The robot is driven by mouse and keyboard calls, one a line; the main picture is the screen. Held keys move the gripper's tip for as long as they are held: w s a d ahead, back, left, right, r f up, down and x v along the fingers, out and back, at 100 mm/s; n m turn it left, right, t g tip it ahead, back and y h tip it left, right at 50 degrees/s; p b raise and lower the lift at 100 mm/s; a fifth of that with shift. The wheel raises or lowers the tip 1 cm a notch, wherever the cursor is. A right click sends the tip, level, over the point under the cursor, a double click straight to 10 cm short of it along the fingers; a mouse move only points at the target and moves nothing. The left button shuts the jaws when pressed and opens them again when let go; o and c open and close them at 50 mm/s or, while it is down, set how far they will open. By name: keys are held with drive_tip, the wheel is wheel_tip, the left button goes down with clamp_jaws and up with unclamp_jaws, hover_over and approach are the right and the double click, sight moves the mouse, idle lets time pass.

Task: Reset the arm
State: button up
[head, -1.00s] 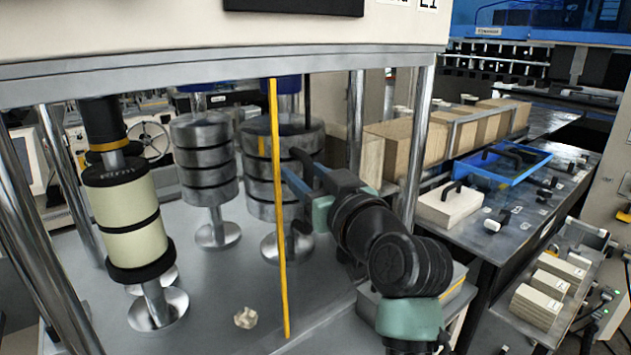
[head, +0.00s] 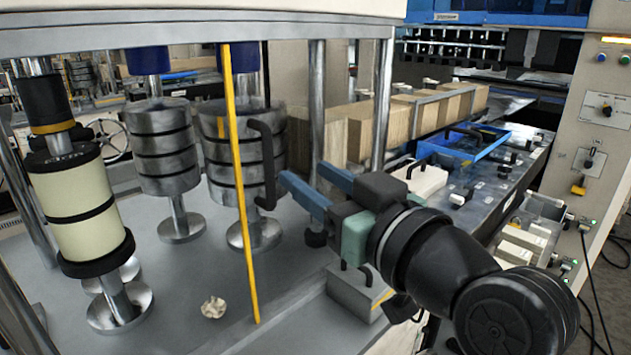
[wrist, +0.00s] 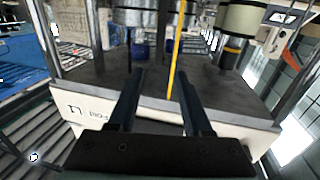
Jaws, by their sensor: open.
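My gripper (head: 300,178) is open and empty in the head view, its two blue-grey fingers apart and pointing left toward the machine frame. It is in front and to the right of the stacked metal discs (head: 243,150) and right of the yellow bar (head: 238,190). In the wrist view the dark fingers (wrist: 160,76) are spread, with nothing between them and the grey platform beyond. The rest of my arm bends down to the lower right in the head view.
A cream roll (head: 80,210) stands on a post at the left. A crumpled scrap (head: 213,307) lies on the grey platform (head: 180,280). Metal posts (head: 382,95) edge the machine. At right are a blue tray (head: 465,146) and wooden blocks (head: 400,118).

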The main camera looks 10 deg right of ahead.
drive_tip(key=s+a+r+m+t+h, duration=0.2)
drive_tip(key=s+r+t, duration=0.3)
drive_tip(key=r, duration=0.4)
drive_tip(key=s+a+r+m+t+h, duration=0.2)
drive_tip(key=s+a+r+t+h, duration=0.3)
drive_tip(key=s+r, duration=0.2)
wheel_tip(320, 180, up, 3)
drive_tip(key=shift+s+f+m+t, duration=0.1)
drive_tip(key=shift+s+m+t, duration=0.2)
drive_tip(key=shift+s+t, duration=0.1)
drive_tip(key=shift+w+d+f, duration=0.1)
